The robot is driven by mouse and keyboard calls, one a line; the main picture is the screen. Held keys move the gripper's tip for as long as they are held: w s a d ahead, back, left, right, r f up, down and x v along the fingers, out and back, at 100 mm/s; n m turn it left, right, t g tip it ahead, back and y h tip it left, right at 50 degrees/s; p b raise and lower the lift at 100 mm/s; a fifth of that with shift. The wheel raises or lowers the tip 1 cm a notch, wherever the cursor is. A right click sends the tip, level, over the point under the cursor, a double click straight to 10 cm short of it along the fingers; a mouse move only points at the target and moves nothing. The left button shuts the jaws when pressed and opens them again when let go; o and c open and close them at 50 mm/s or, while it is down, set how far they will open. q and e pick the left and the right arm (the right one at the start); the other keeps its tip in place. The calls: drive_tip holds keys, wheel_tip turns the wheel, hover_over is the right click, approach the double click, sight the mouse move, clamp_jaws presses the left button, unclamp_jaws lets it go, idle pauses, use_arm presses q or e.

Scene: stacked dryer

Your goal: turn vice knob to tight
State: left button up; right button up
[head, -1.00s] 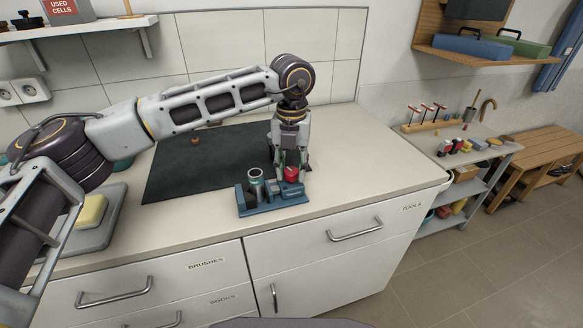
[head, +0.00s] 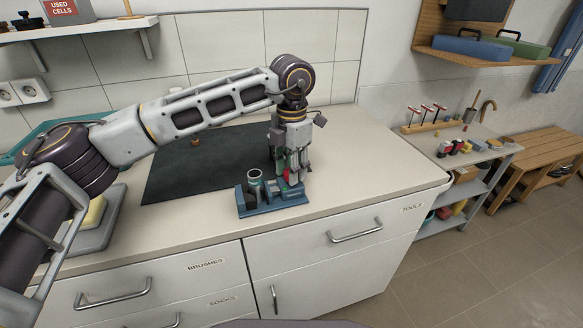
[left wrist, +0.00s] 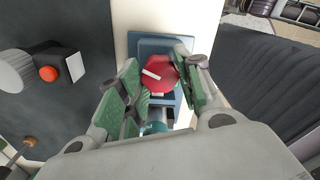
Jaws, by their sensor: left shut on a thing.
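The vice (head: 262,204) is a blue block fixture on the counter near its front edge, with a grey-green cylinder (head: 254,182) standing in it at the left. My left gripper (head: 291,180) comes down over its right part. In the left wrist view the vice's red knob (left wrist: 160,72) with a white pointer mark lies between the green-padded fingers, and the gripper (left wrist: 158,85) is shut on it. In the head view the fingers hide most of the knob. My right gripper is not in view.
A tray with a yellow sponge (head: 96,210) is at the left. The counter right of the vice is clear.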

use_arm(q)
drive_tip(key=shift+r+m, duration=0.1)
drive_tip(key=shift+m, duration=0.5)
drive_tip(key=o, duration=1.1)
drive_tip(key=shift+c, duration=0.2)
wheel_tip(320, 180, up, 12)
idle(0.5)
